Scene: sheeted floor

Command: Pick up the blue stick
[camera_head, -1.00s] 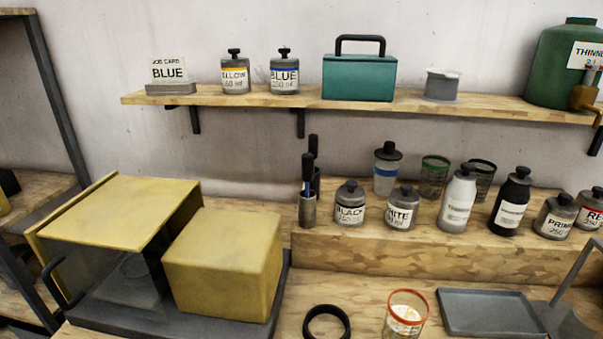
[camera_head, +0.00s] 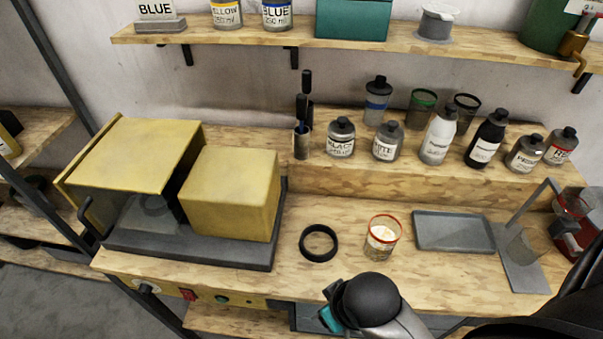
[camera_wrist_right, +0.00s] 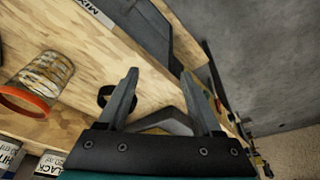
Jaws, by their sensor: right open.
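A small metal holder (camera_head: 301,147) stands on the raised wooden step, left of the bottles. Upright sticks with black handles (camera_head: 306,82) stand in it, and a bit of blue shaft shows just above its rim. I cannot tell from this view how many sticks it holds. My right arm shows at the bottom of the head view, well in front of the holder. My right gripper (camera_wrist_right: 160,75) is open and empty over the bench in the wrist view. The holder is not seen there. My left gripper is not in view.
A red-rimmed cup (camera_head: 383,238), a black ring (camera_head: 318,243) and a grey tray (camera_head: 454,231) lie on the bench. Bottles (camera_head: 341,138) crowd the step right of the holder. A yellow box (camera_head: 230,192) stands at left. The shelf (camera_head: 330,42) runs above.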

